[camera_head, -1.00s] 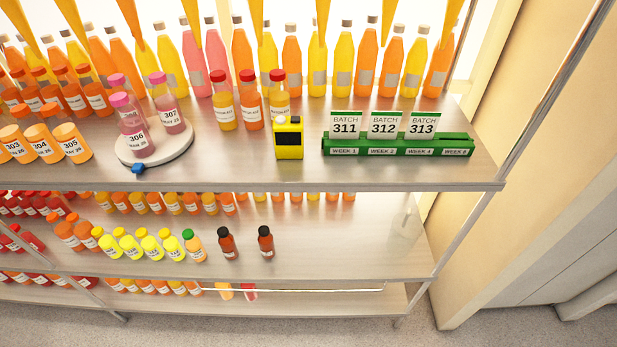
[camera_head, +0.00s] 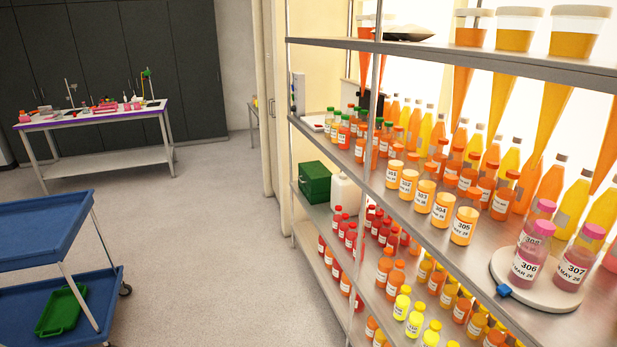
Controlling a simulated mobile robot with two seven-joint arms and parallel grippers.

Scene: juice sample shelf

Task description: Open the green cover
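A dark green box (camera_head: 314,182) stands at the far left end of the shelf's middle level, next to a white jug (camera_head: 345,198). Its top looks flat and closed. No other green cover stands out on the shelf, and I cannot tell a separate lid on the box at this size. Neither of my grippers is in view.
The metal shelf (camera_head: 420,210) runs along the right, crowded with juice bottles and a round white turntable (camera_head: 507,281). A blue cart (camera_head: 50,232) holding a green tray (camera_head: 62,310) stands left. Open floor (camera_head: 215,240) lies between. A lab table (camera_head: 95,121) stands behind.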

